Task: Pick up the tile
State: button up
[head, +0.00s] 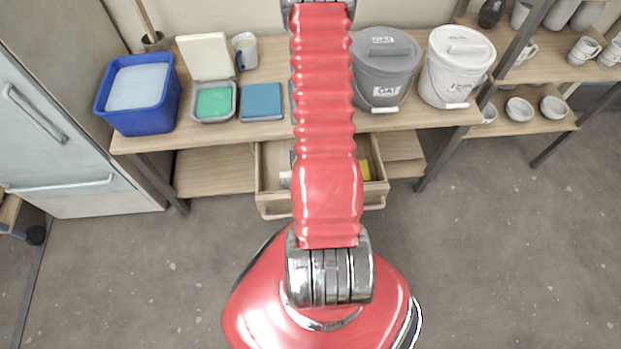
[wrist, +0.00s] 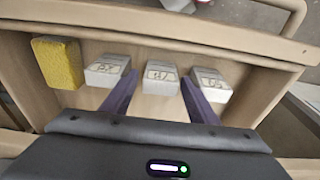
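The wrist view shows three pale blocks with dark markings in a row in the open drawer: a left block (wrist: 106,69), a middle block (wrist: 161,77) and a right block (wrist: 211,84). They may be tiles; I cannot be sure. My gripper (wrist: 159,84) is open, its two dark purple fingers pointing into the drawer. The middle block shows between the fingers; I cannot tell if they touch anything. In the head view, a flat blue tile-like piece (head: 261,101) lies on the bench, and my arm hides the gripper.
A yellow sponge (wrist: 58,63) lies at the left in the wooden drawer (head: 272,197). On the bench stand a blue tub (head: 138,119), a green-filled tray (head: 213,103), a grey bucket (head: 383,75) and a white bucket (head: 455,72). The floor in front is clear.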

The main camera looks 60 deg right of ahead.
jog(key=c, duration=1)
jog(key=shift+r, duration=0.1)
